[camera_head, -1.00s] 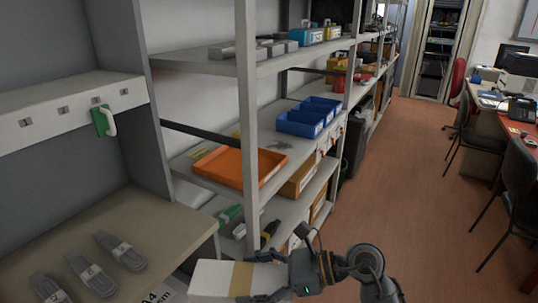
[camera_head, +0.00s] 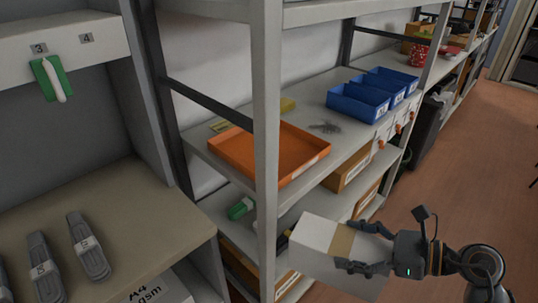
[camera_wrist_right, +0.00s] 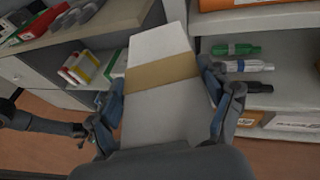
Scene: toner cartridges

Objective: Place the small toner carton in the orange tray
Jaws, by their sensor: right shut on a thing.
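A white carton with a tan band (camera_head: 322,246) is held by my right gripper (camera_head: 366,250), low in front of the shelf unit. The right wrist view shows the carton (camera_wrist_right: 160,48) between the two fingers (camera_wrist_right: 165,105), which press on its sides. The orange tray (camera_head: 311,170) lies on the middle shelf, behind the front post. It looks empty, and the post hides part of it. The carton is lower than the tray, nearer to me and apart from it. My left gripper is not in the head view.
A grey shelf post (camera_head: 267,120) stands in front of the tray. Blue bins (camera_head: 360,103) stand on the same shelf to the right. Red floor (camera_head: 450,180) is open at the right.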

